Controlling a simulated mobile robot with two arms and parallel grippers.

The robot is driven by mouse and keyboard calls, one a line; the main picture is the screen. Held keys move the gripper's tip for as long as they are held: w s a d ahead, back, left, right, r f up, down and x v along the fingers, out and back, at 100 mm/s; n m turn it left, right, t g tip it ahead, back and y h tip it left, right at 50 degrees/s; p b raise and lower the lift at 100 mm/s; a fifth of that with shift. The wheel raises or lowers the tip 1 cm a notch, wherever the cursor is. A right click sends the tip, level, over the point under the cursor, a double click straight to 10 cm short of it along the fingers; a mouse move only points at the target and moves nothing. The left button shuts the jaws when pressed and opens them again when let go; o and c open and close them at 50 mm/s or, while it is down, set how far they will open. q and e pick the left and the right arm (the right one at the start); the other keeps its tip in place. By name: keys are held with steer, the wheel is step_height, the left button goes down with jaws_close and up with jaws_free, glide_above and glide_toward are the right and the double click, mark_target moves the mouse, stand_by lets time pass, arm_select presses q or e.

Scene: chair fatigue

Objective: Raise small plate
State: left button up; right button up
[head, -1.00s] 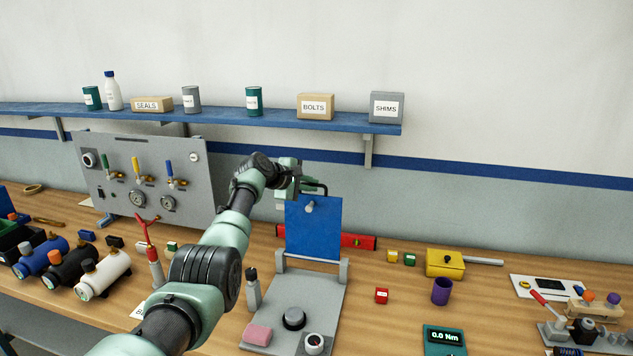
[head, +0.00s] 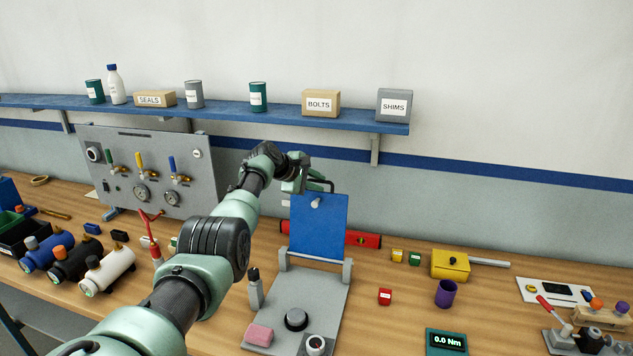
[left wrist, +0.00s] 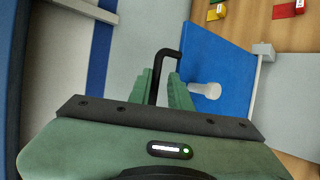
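The small plate (head: 318,232) is a blue panel standing upright on a hinge at the back of a grey base (head: 275,292). A pale knob (head: 316,203) sticks out of its face. A black bent handle (head: 330,184) rises at its top edge. My left gripper (head: 304,180) is at that top edge. In the left wrist view, the handle (left wrist: 155,75) passes between the green fingers of my left gripper (left wrist: 160,88). It lies close to the left finger, with a gap to the right one. The blue plate (left wrist: 222,70) also shows there. My right gripper is out of view.
A red level (head: 365,240) lies behind the plate. A black knob (head: 296,319), a pink block (head: 258,334) and a dark-capped bottle (head: 255,290) are on or beside the base. A valve panel (head: 150,190) stands left. The blue shelf (head: 230,113) runs above.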

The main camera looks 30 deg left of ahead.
arm_select(q)
steer(key=shift+s+d+f, duration=0.1)
steer(key=shift+s+f, duration=0.05)
steer(key=shift+f, duration=0.3)
steer(key=shift+s+r, duration=0.7)
steer(key=shift+s, duration=0.05)
steer(key=b+v, duration=0.1)
steer(key=v, duration=0.5)
steer(key=shift+w+a+r+b, duration=0.15)
steer(key=shift+a+r+b, duration=0.1)
steer(key=shift+b, duration=0.15)
